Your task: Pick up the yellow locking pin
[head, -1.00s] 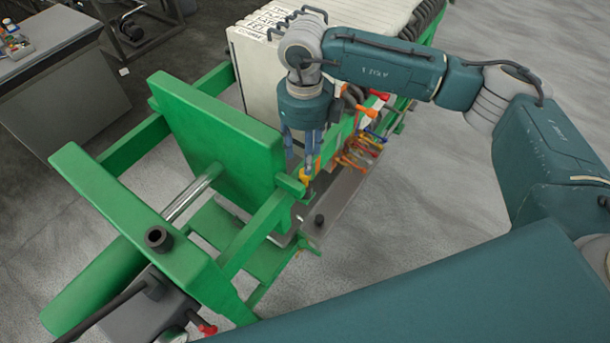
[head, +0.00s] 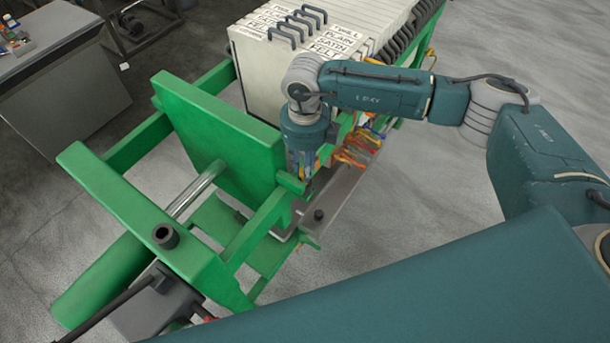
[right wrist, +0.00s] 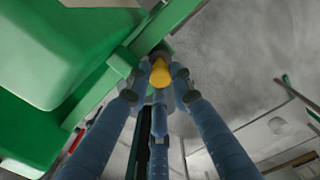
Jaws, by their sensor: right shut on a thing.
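The yellow locking pin (right wrist: 160,73) shows in the right wrist view between the blue fingertips of my right gripper (right wrist: 158,80). The fingers are shut on it, beside a green beam of the press frame. In the head view my right gripper (head: 303,172) points down next to the green side rail (head: 290,183), and the pin is hidden there by the fingers. I cannot tell whether the pin is still seated in something. My left gripper is not in view.
The green press frame (head: 215,135) holds a stack of white plates (head: 300,50) with handles. Several coloured handles (head: 355,148) hang close to the right of the gripper. A grey bench (head: 60,85) stands at far left. Floor at right is clear.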

